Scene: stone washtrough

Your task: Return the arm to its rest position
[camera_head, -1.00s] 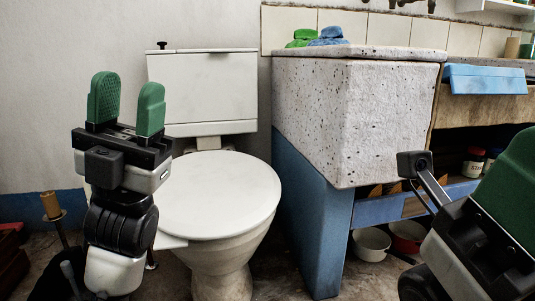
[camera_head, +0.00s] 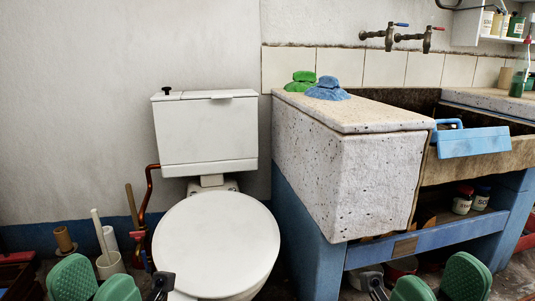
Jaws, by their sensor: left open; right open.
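My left gripper (camera_head: 95,281) is at the bottom left of the head view, in front of the toilet and to its left. Its two green finger pads stand apart with nothing between them. My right gripper (camera_head: 440,281) is at the bottom right, in front of the washtrough's lower shelf. Its green pads are also apart and empty. Only the upper parts of both grippers show; the arms are below the picture edge.
A white toilet with a closed lid (camera_head: 215,240) stands at centre left. The speckled stone washtrough (camera_head: 375,180) on blue supports is to its right, with green (camera_head: 300,82) and blue cloths (camera_head: 327,90) on top. A blue dustpan-like piece (camera_head: 470,141) hangs on its front. A brush holder (camera_head: 110,264) stands left.

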